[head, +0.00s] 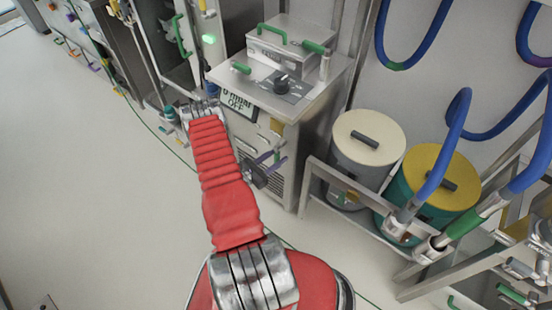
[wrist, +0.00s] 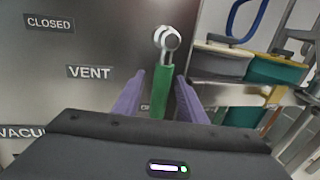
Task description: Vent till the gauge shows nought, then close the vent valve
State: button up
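The gauge display (head: 238,103) on the steel cabinet reads "0 mbar OFF" in the head view. In the wrist view the vent valve shows as a green lever handle (wrist: 160,95) on a silver pivot (wrist: 167,40), to the right of the VENT label (wrist: 89,72). The handle points from the pivot toward the bottom of the picture. A CLOSED label (wrist: 48,22) is at the upper left. My gripper (wrist: 159,76) has its purple fingers apart, one on each side of the handle, with gaps showing. In the head view my gripper (head: 266,158) is at the cabinet front.
A steel box with a green handle (head: 290,45) and a black knob (head: 282,85) are on the cabinet top. Cream-lidded (head: 368,136) and yellow-lidded (head: 441,172) bins stand in a rack at right, under blue hoses (head: 455,120). The floor at left is clear.

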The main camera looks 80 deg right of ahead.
jog(key=shift+c, duration=0.2)
grip_shut()
jog(key=shift+w, duration=0.1)
jog(key=shift+a, duration=0.1)
dwell(0.4)
